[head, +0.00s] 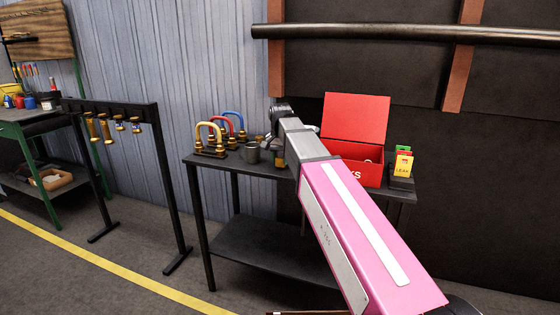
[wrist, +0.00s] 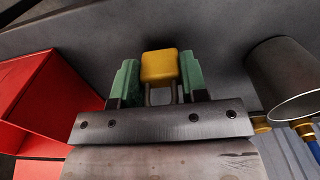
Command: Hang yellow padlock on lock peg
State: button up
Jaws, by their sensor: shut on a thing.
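The yellow padlock (wrist: 159,67) sits between the two green fingers of my gripper (wrist: 160,82) in the wrist view. The fingers are shut on it. Its grey shackle lies on the side toward my wrist, partly hidden. In the head view my arm's end is over the small black table, between the grey mug and the red box; the padlock is too small and covered there to make out clearly. A black rail stand (head: 112,104) at the left has brass-coloured things hanging from its pegs. I cannot tell which peg is the lock peg.
The mug also shows in the wrist view (wrist: 287,82). Open floor separates table and stand.

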aim_at(280, 158)
jog(key=shift+f, duration=0.35)
jog(key=shift+f, duration=0.15)
jog(key=o, duration=1)
notch_tip(280, 158, up, 11)
jog(key=shift+f, duration=0.15)
jog(key=shift+r, duration=0.8)
jog(key=shift+s, duration=0.1)
